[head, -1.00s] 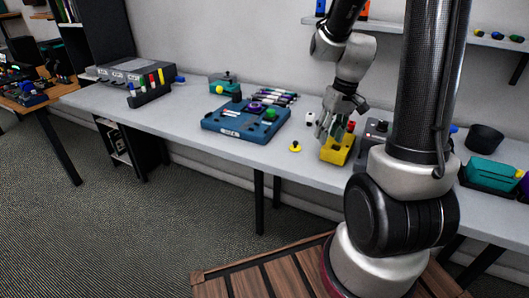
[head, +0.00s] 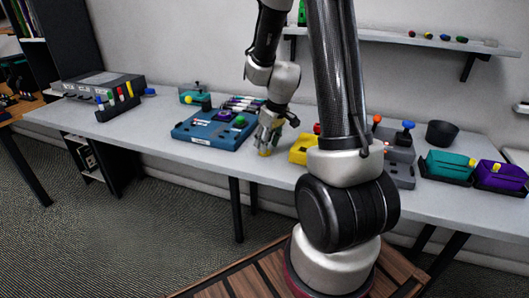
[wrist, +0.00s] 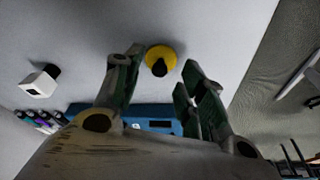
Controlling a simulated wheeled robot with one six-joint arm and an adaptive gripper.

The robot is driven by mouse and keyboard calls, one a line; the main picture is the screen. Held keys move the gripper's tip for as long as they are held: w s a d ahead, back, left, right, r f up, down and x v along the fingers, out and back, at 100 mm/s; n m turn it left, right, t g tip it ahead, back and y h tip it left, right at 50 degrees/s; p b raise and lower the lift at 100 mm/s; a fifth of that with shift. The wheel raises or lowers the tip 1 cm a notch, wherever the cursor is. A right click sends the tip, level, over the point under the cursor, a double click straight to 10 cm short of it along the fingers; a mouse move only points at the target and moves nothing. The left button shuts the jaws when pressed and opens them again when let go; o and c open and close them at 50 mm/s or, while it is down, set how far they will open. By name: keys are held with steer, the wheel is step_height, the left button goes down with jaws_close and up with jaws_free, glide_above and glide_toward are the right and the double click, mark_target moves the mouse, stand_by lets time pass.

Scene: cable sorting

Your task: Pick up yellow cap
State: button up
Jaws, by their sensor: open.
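The yellow cap (wrist: 154,52) is a round yellow disc with a dark knob, lying on the grey table in the wrist view. My gripper (wrist: 160,72) is open, with one finger on each side of the line to the cap. The cap appears just past the fingertips, and I cannot tell if they touch it. In the head view my gripper (head: 266,142) points down at the table between the blue tray and the yellow box. A bit of the yellow cap (head: 264,153) shows at its fingertips; the rest is hidden.
The blue tray (head: 205,143) stands left of my gripper. The yellow box (head: 301,151) stands close on its right. A white and black block (wrist: 40,82) lies beside the cap in the wrist view. The table's front edge is near the cap.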

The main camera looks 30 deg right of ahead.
steer(key=shift+x, duration=1.1)
steer(key=shift+c, duration=0.2)
steer(key=c, duration=0.6)
steer(key=shift+c, duration=1)
